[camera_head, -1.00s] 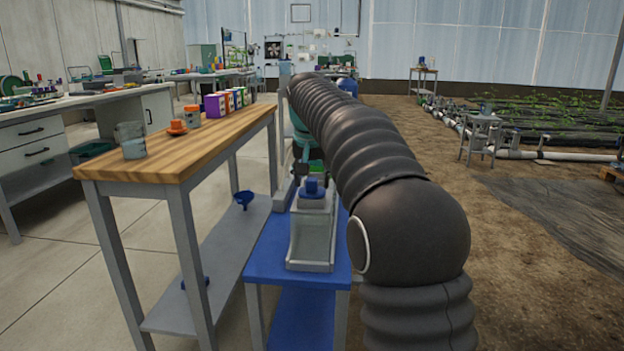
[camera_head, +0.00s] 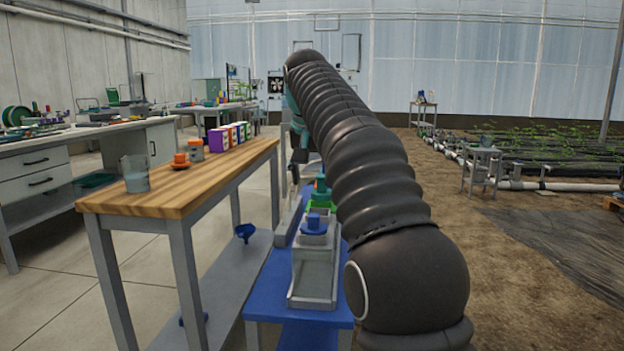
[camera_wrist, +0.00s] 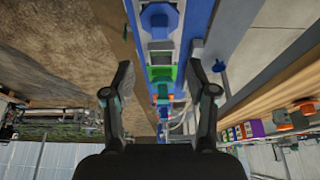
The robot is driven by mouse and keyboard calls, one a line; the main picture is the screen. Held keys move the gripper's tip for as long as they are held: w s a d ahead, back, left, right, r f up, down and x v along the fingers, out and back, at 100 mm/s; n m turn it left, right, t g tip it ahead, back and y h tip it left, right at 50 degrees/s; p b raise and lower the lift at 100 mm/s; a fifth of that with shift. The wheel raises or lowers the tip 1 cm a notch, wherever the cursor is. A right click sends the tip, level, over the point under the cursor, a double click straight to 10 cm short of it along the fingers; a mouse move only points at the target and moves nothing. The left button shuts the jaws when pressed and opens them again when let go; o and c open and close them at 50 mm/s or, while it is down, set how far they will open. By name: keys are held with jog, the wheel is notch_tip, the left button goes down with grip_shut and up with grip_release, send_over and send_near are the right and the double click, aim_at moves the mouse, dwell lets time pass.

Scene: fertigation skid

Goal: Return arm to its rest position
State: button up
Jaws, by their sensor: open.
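My arm, in its dark ribbed sleeve, runs up and away over the blue bench (camera_head: 262,300) in the head view. My gripper is at its far end, where a dark part (camera_head: 302,152) shows beside the sleeve; the fingers are not clear there. In the wrist view my gripper (camera_wrist: 158,77) has its two fingers wide apart with nothing held between them. Beyond the gap lie a green block (camera_wrist: 160,75) and a blue knob (camera_wrist: 160,20) on the skid.
A clear tank (camera_head: 314,275) with a blue cap (camera_head: 313,221) stands on the blue bench. A wooden-topped table (camera_head: 150,200) at left holds a beaker (camera_head: 135,175), an orange item (camera_head: 180,160) and coloured boxes (camera_head: 219,139). Bare soil floor (camera_head: 470,250) lies open at right.

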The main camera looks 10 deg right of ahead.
jog(key=shift+n, duration=0.9)
jog(key=f, duration=0.2)
jog(key=w+f, duration=0.1)
jog(key=f, duration=0.1)
jog(key=w+f, duration=0.1)
jog(key=shift+w+a+f, duration=0.25)
jog(key=shift+a+f, duration=0.15)
jog(key=s+f+p, duration=0.2)
jog(key=s+f, duration=0.2)
jog(key=s, duration=0.9)
jog(key=s+d+f+n+t+y+p, duration=0.1)
jog(key=s+f+p, duration=0.2)
jog(key=s, duration=0.9)
jog(key=s+d+f+p, duration=0.1)
jog(key=s+f, duration=0.4)
jog(key=s, duration=0.8)
jog(key=shift+s+n+p, duration=0.3)
jog(key=shift+n+p, duration=0.1)
jog(key=shift+p, duration=0.5)
